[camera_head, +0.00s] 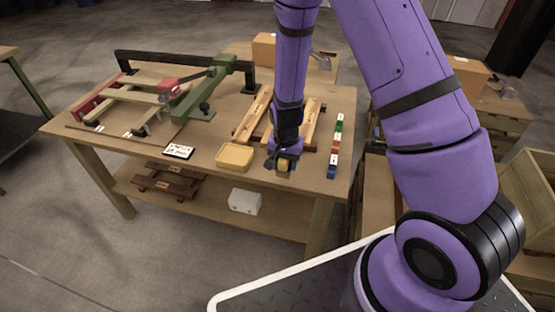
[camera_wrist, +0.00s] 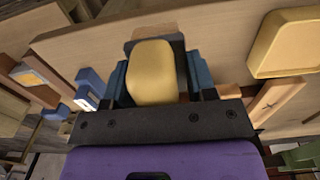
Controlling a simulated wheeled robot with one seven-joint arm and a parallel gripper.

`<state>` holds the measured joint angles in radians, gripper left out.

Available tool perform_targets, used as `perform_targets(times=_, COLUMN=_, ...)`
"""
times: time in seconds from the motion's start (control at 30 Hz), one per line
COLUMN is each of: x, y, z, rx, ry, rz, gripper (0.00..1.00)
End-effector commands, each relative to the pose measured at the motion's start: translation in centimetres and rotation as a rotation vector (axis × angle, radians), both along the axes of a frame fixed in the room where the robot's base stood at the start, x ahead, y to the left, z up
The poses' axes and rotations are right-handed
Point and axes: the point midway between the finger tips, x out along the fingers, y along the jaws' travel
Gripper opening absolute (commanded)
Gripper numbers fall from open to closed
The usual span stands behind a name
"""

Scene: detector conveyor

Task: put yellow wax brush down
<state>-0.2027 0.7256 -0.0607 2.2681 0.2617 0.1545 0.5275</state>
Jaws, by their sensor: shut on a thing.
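The yellow wax brush shows in the wrist view as a rounded yellow block (camera_wrist: 152,72) between the two blue-grey fingers of my gripper (camera_wrist: 160,80). A brown part shows just beyond it. In the head view my gripper (camera_head: 284,166) points down near the front edge of the wooden workbench (camera_head: 210,130), and a small yellow patch of the brush (camera_head: 283,165) shows between the fingers. My gripper is shut on the brush. I cannot tell whether the brush touches the bench top.
A yellow tray (camera_head: 234,157) lies just left of my gripper. A row of coloured blocks (camera_head: 334,148) stands to the right. Wooden rails (camera_head: 254,117) lie behind. A green and red clamp frame (camera_head: 185,100) takes up the bench's left part.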

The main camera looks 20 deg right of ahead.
Motion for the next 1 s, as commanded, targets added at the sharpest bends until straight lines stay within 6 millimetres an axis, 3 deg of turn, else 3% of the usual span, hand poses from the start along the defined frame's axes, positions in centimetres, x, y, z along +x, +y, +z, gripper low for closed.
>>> perform_targets(times=0.2, x=3.8, y=0.3, z=-0.4, rx=0.000, ry=-0.001, rz=0.000, gripper=0.26)
perform_targets(times=0.47, x=5.4, y=0.4, z=-0.5, rx=0.000, ry=-0.001, rz=0.000, gripper=0.26)
perform_targets(times=0.73, x=5.4, y=0.4, z=-3.9, rx=0.000, ry=0.002, rz=0.001, gripper=0.26)
perform_targets(times=1.0, x=5.4, y=0.4, z=-4.0, rx=0.000, ry=0.000, rz=0.001, gripper=0.26)
